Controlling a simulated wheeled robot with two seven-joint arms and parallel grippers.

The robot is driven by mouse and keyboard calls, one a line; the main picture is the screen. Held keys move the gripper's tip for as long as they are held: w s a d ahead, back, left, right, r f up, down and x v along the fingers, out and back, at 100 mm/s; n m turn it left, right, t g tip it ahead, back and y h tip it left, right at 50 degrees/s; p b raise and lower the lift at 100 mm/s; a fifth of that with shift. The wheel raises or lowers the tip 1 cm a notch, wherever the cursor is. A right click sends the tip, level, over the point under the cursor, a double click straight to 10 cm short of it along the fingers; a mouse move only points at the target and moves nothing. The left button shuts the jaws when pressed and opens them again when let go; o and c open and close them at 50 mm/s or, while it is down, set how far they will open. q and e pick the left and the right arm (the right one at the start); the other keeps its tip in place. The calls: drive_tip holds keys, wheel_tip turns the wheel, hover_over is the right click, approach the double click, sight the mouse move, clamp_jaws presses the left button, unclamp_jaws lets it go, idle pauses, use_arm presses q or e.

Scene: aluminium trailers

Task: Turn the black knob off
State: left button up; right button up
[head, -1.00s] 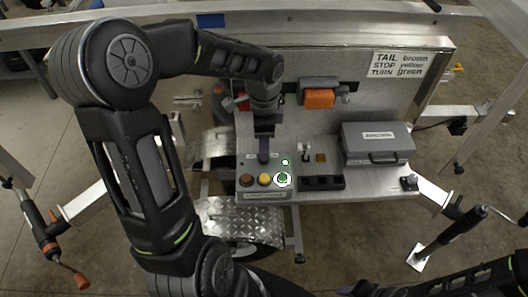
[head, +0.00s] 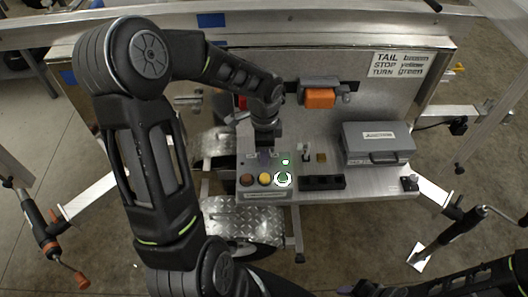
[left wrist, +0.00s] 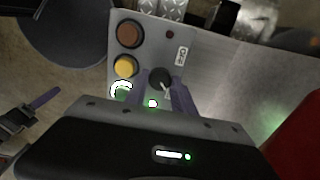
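The black knob (left wrist: 160,78) with a light pointer mark sits on the grey control box (left wrist: 148,60) in the left wrist view. My left gripper (left wrist: 158,88) has its two purple fingers apart, one on each side of the knob; I cannot tell whether they touch it. In the head view the left gripper (head: 266,157) is over the upper part of the control box (head: 252,194) and hides the knob. A green lamp (head: 285,162) on the box is lit.
A red-brown button (head: 247,180), a yellow button (head: 265,179) and a lit green button (head: 283,179) line the box front. A black switch block (head: 322,182) and a grey lidded box (head: 377,144) stand to the right. An orange part (head: 319,98) is behind.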

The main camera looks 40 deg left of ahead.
use_arm(q)
clamp_jaws()
drive_tip(key=shift+n+b, duration=0.3)
drive_tip(key=shift+n, duration=0.2)
drive_tip(key=n+b, duration=0.1)
drive_tip(key=n, duration=0.1)
drive_tip(key=shift+f+n, duration=0.1)
drive_tip(key=shift+n, duration=0.2)
drive_tip(key=n+b, duration=0.2)
drive_tip(key=n, duration=0.2)
drive_tip(key=n+b, duration=0.2)
drive_tip(key=n, duration=0.3)
drive_tip(key=shift+n, duration=0.4)
drive_tip(key=n, duration=0.4)
drive_tip(key=shift+n+b, duration=0.3)
